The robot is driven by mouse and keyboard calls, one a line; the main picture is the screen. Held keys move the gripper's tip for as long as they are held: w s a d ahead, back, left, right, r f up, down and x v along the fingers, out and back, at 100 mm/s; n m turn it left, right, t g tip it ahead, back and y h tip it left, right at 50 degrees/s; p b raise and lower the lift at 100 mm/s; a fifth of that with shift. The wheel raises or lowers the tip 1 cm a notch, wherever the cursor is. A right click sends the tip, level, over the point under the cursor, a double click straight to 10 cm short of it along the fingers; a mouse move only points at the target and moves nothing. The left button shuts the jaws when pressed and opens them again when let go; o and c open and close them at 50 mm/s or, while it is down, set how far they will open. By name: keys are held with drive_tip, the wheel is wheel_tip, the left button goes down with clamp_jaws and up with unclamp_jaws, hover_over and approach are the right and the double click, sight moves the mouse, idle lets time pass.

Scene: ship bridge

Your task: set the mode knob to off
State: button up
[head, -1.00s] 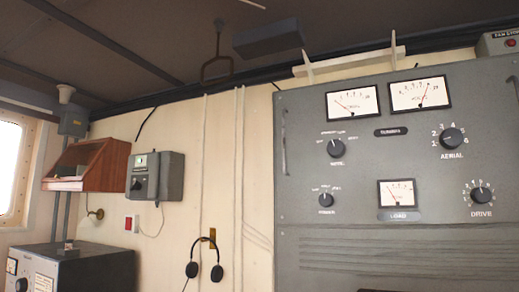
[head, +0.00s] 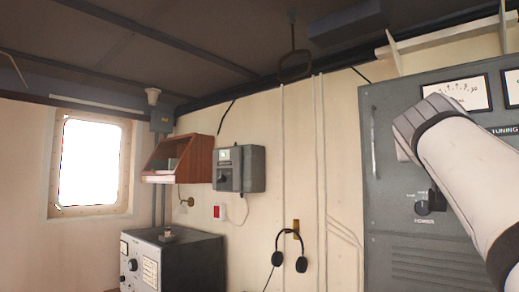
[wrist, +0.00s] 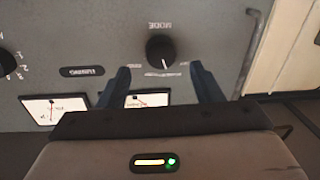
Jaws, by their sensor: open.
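The mode knob (wrist: 160,49) is a round black knob on a grey panel, seen upside down in the wrist view under its MODE label. Small position labels lie along its lower side in that view; they are too small to read surely. A light pointer mark on the knob faces those labels. My gripper (wrist: 158,72) is open and empty, with one dark finger on each side of the knob's label area. I cannot tell whether the fingertips touch the panel. In the head view my arm covers the mode knob and its own fingers are hidden.
The power knob (head: 423,207) sits below my arm on the grey panel (head: 400,245). A meter (wrist: 55,110) and the tuning label (wrist: 83,72) are near. A panel handle (wrist: 250,45) stands beside the knob. A headset (head: 290,262) hangs left on the wall.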

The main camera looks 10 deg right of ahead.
drive_tip(key=p+x, duration=0.1)
drive_tip(key=x, duration=0.3)
drive_tip(key=shift+w+d+p, duration=0.25)
drive_tip(key=shift+w+p, duration=0.05)
drive_tip(key=shift+w, duration=0.05)
